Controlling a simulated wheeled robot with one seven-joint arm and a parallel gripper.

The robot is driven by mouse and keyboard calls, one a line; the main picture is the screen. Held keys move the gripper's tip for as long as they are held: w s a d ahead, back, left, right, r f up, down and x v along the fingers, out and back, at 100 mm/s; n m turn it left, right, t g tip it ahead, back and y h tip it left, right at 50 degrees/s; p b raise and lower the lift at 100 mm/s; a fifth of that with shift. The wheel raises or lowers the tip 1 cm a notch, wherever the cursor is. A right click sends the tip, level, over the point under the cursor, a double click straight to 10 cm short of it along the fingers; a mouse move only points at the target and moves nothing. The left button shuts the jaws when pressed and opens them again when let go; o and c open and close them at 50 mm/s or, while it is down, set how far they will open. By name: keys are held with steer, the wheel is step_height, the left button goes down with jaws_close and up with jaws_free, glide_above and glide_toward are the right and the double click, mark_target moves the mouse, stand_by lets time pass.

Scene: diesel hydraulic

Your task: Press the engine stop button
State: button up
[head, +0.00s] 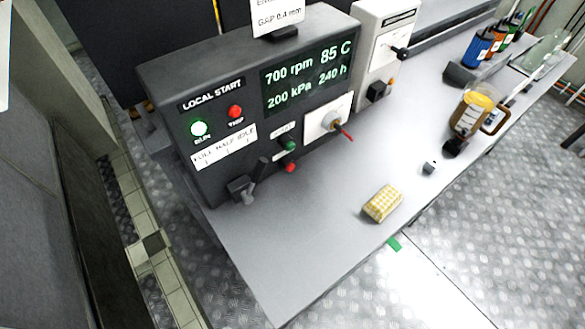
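The grey local start panel (222,130) stands at the back of the bench. On its lower front are a green push button (289,146) and, just below it, a red push button (290,167). The red one looks like the stop button, though no readable label shows on it. The display (307,75) reads 700 rpm, 85 C, 200 kPa and 240 h. The green RUN lamp (199,128) looks lit, and the red TRIP lamp (235,111) is beside it. My gripper is not in view.
A dark lever (243,188) sticks out left of the buttons, and a red-handled switch (342,131) to their right. A yellow checked block (382,203), a small grey piece (430,167) and an amber jug (471,112) stand on the bench (290,245). Its front left is clear.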

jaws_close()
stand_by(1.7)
